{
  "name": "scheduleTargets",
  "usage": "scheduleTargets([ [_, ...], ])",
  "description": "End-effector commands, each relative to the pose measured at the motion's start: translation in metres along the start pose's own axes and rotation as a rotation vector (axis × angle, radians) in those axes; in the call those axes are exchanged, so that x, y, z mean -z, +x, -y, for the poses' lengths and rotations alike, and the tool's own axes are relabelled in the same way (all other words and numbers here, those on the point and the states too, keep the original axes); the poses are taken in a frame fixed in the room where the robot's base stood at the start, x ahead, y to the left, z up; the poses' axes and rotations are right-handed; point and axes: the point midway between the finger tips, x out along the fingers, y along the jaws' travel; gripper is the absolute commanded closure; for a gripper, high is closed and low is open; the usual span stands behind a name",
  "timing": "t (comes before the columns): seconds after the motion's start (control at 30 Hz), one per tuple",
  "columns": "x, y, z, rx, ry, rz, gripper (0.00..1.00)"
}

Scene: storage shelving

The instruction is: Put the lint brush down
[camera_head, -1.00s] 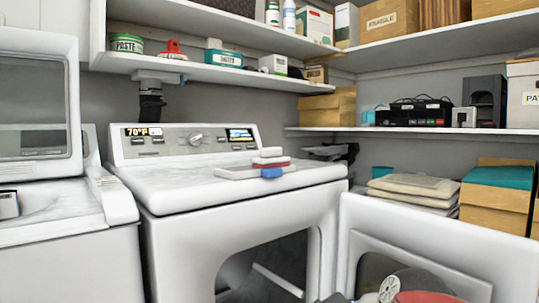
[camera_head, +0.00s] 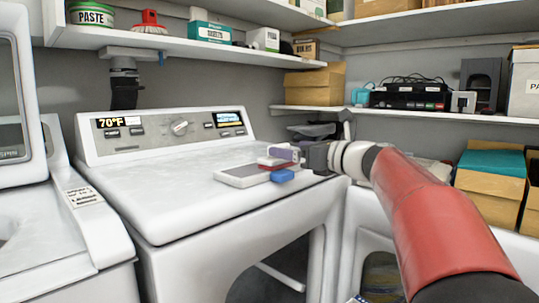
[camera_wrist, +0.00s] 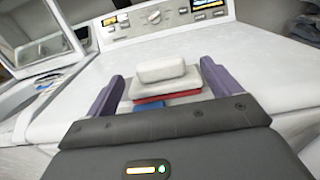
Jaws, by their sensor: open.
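A small stack lies on the white dryer top (camera_head: 150,190). It has a white rounded block (camera_wrist: 161,70) over a red strip (camera_wrist: 166,97), on a pale grey flat piece (camera_head: 240,176), with a blue piece (camera_head: 283,175) at its front. The lint brush seems to be part of this stack; I cannot tell exactly which part. My gripper (camera_head: 284,153) reaches in from the right at the stack. In the wrist view its purple fingers (camera_wrist: 162,74) are open, one on each side of the white block, with gaps. In the head view they partly hide the block.
The dryer's control panel (camera_head: 170,130) rises behind. A washer (camera_head: 75,225) with its lid up stands at left. Folded cloths and boxes (camera_head: 490,185) sit at right. Much of the dryer top is clear.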

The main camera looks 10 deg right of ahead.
Motion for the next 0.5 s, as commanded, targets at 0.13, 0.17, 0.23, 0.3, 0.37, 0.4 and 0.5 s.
scheduleTargets([
  [0.13,0.000,0.017,-0.001,-0.002,-0.001,-0.001,0.11],
  [0.17,0.000,0.019,-0.001,-0.002,-0.002,-0.002,0.11],
  [0.23,0.001,0.025,-0.001,-0.001,-0.002,-0.002,0.11],
  [0.3,0.001,0.033,-0.001,-0.004,-0.001,-0.003,0.11],
  [0.37,0.000,0.043,-0.002,-0.004,-0.002,-0.002,0.11],
  [0.4,0.001,0.049,-0.001,-0.004,-0.002,-0.003,0.11],
  [0.5,0.001,0.064,-0.001,-0.003,-0.002,-0.003,0.11],
])
